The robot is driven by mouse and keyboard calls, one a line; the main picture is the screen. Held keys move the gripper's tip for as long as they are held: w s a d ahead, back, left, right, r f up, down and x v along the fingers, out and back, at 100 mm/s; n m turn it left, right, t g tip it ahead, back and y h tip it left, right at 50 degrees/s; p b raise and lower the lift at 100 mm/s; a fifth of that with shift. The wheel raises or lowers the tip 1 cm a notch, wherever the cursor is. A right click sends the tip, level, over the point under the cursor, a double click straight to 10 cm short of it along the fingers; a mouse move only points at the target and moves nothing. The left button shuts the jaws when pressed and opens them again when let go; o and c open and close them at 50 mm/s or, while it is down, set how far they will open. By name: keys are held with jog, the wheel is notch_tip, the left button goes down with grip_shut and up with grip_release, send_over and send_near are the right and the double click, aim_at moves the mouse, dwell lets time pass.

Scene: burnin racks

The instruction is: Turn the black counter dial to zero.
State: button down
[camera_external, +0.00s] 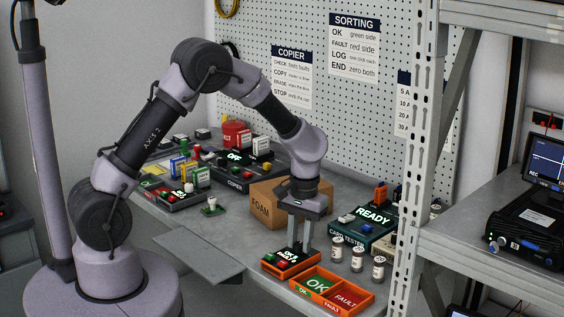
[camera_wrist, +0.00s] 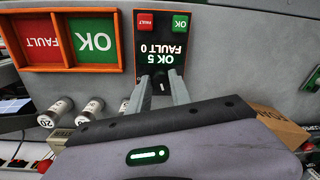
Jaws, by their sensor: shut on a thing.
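The counter (camera_external: 289,264) is an orange-edged box with a black face at the bench's front edge. In the wrist view the counter (camera_wrist: 160,30) shows upside down. Its display reads OK 5 and FAULT 0, with a red FAULT button (camera_wrist: 146,22) and a green OK button (camera_wrist: 181,22). My gripper (camera_external: 300,244) points straight down over the counter. In the wrist view my gripper (camera_wrist: 162,82) has its two fingers on either side of the black dial (camera_wrist: 162,87), shut on it. The dial has a small white mark; the fingers and wrist hide part of it.
An orange tray (camera_external: 332,306) with green OK and red FAULT halves sits right beside the counter. Several small jars (camera_external: 357,258) stand behind it. A teal card tester (camera_external: 362,238) reads READY. A cardboard FOAM box (camera_external: 262,208) is behind my gripper. A metal rack post (camera_external: 416,170) rises at right.

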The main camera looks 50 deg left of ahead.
aim_at(300, 244)
jog(key=m, duration=0.4)
jog(key=shift+m, duration=2.3)
jog(key=c, duration=1.2)
grip_release()
jog(key=shift+o, duration=0.2)
notch_tip(300, 244, up, 17)
jog(key=p, duration=0.5)
jog(key=shift+s+d+r+p, duration=0.2)
jog(key=shift+s+d+p, duration=0.1)
jog(key=shift+d+p, duration=0.05)
jog(key=shift+t, duration=0.3)
